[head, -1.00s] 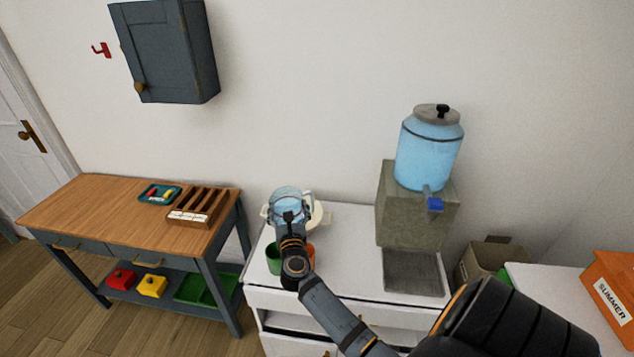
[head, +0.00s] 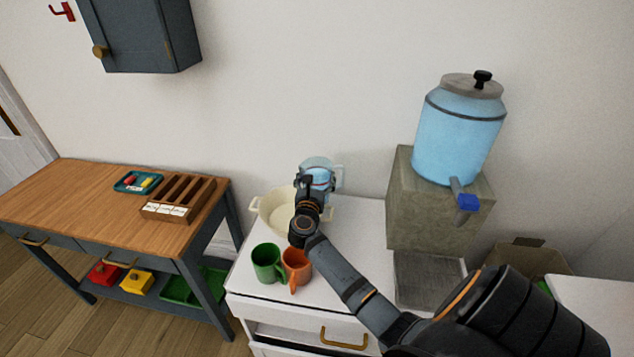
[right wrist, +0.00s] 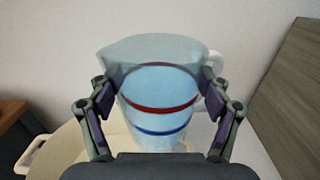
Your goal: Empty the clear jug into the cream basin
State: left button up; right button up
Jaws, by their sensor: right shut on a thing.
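The clear jug (head: 319,164) holds blue liquid and has a handle on its right side. The right wrist view shows the jug (right wrist: 160,90) close up and roughly upright, with a red and a blue band. My right gripper (head: 315,183) is shut on the jug, one finger on each side. It holds the jug over the right rear part of the cream basin (head: 270,212), whose right side is partly hidden by my gripper and arm. The basin (right wrist: 62,150) also shows below the jug in the right wrist view. My left gripper is out of view.
A green mug (head: 266,262) and an orange mug (head: 297,266) stand in front of the basin on the white cabinet (head: 352,222). A blue dispenser (head: 456,135) on a stone block (head: 428,215) stands to the right. A wooden workbench (head: 80,195) is at left.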

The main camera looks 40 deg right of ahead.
jog(key=shift+w+d, duration=0.15)
jog(key=shift+d, duration=0.1)
jog(key=shift+r+n+t, duration=0.2)
jog(key=shift+n+t, duration=0.1)
jog(key=shift+n, duration=0.4)
jog(key=shift+s+n+h, duration=0.2)
jog(key=shift+n+h, duration=0.1)
jog(key=shift+n, duration=0.1)
jog(key=shift+d+n+t+b, duration=0.25)
jog(key=shift+n+t+b, duration=0.35)
jog(key=shift+n, duration=0.5)
jog(key=shift+f+n+b, duration=0.45)
jog(key=shift+n+b, duration=0.25)
jog(key=shift+b, duration=0.1)
jog(key=shift+r+n+t, duration=0.1)
jog(key=shift+n+t, duration=0.5)
jog(key=shift+n, duration=0.5)
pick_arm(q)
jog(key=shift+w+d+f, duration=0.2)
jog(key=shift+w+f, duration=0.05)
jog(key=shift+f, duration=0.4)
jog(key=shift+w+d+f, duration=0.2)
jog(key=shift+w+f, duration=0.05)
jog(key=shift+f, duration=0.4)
pick_arm(e)
jog(key=shift+a+r+n, duration=0.1)
jog(key=shift+r+n, duration=0.4)
